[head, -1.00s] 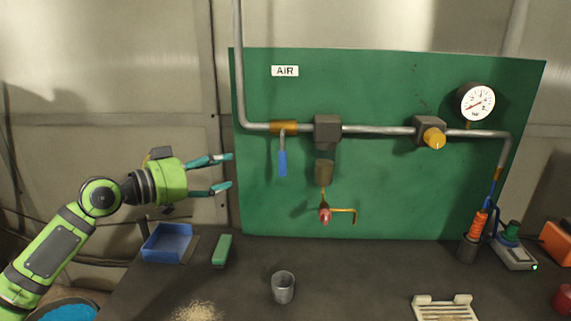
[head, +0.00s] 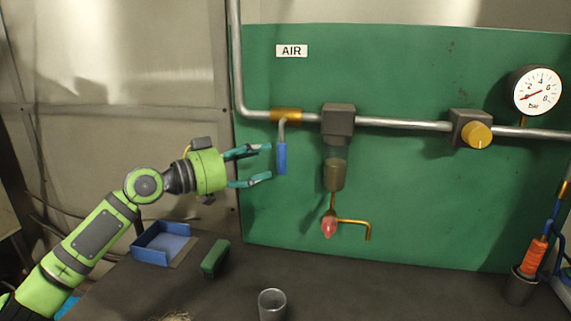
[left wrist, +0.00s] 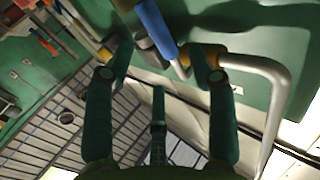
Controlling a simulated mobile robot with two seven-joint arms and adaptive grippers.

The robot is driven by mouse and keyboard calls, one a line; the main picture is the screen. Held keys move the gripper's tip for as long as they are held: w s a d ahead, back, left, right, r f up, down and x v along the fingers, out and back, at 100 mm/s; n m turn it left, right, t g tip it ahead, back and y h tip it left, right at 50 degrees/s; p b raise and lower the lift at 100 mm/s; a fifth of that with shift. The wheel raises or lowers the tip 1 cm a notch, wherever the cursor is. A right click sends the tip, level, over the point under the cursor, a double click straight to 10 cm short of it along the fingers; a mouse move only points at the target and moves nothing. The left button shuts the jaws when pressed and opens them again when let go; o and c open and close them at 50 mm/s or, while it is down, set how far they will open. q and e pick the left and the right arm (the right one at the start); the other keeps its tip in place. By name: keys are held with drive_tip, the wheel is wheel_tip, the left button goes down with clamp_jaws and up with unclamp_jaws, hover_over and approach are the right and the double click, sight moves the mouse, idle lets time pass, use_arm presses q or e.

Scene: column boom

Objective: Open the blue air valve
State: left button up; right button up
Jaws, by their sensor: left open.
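The blue air valve handle (head: 282,158) hangs straight down from the brass valve body (head: 286,114) on the grey pipe, below the AIR sign (head: 292,51). My left gripper (head: 268,163) is open, with its teal fingertips just left of the handle and apart from it. In the left wrist view, the blue handle (left wrist: 156,28) shows beyond and between the two open fingers (left wrist: 160,55); the brass body (left wrist: 208,52) is partly behind the right finger. My right gripper is not in view.
The green panel (head: 420,190) also carries a grey filter block (head: 339,120), a red drain knob (head: 329,227), a yellow regulator knob (head: 477,134) and a gauge (head: 537,91). On the bench are a blue tray (head: 150,254), a green block (head: 215,257) and a metal cup (head: 272,304).

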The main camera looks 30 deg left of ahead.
sight(280, 153)
use_arm(q)
drive_tip(key=w+p, duration=0.1)
drive_tip(key=w+d+r+p, duration=0.1)
drive_tip(key=shift+w+d+p, duration=0.3)
drive_tip(key=shift+p, duration=0.1)
drive_tip(key=x, duration=0.1)
drive_tip(key=p+x, duration=0.1)
drive_tip(key=x, duration=0.1)
drive_tip(key=shift+w+d+f+p, duration=0.1)
drive_tip(key=shift+w+f+p, duration=0.05)
drive_tip(key=shift+f+p, duration=0.15)
drive_tip(key=shift+w+d, duration=0.1)
drive_tip(key=shift+w, duration=0.1)
drive_tip(key=shift+f, duration=0.1)
clamp_jaws()
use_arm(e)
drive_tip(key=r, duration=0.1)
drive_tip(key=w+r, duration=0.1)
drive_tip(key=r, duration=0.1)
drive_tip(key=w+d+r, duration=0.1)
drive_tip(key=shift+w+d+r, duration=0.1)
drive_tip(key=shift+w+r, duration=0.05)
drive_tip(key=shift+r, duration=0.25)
